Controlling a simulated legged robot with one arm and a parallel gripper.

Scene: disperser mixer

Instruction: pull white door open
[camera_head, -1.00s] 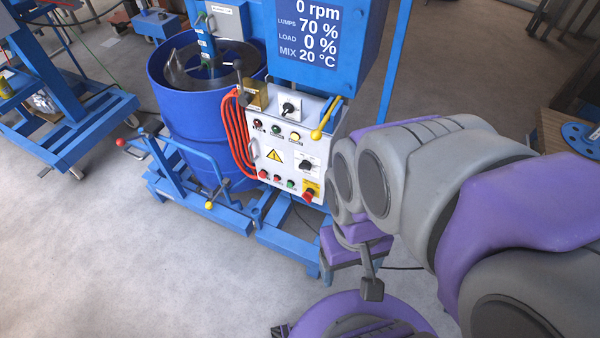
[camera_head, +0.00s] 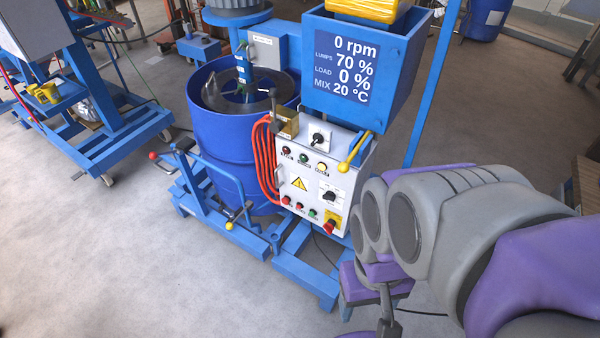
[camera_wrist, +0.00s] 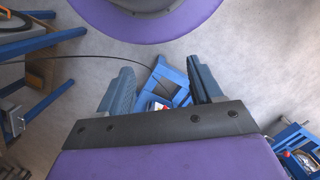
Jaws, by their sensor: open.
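The white door (camera_head: 304,192) is the front of the control box on the blue mixer. It carries a yellow warning triangle, knobs, lamps and buttons, and looks shut. My gripper (camera_wrist: 161,84) is open and empty in the wrist view, with its two dark fingers spread apart. Between them show a blue frame and floor beyond. In the head view my arm comes in from the right, with its end low and right of the door, apart from it. My arm is close to the box's lower right edge in the picture.
A blue drum (camera_head: 227,132) stands left of the box, with red cables (camera_head: 264,160) hanging between them. A yellow-ended lever (camera_head: 354,151) is at the box's top right. A blue foot frame (camera_head: 305,275) lies below. Grey floor in front is clear.

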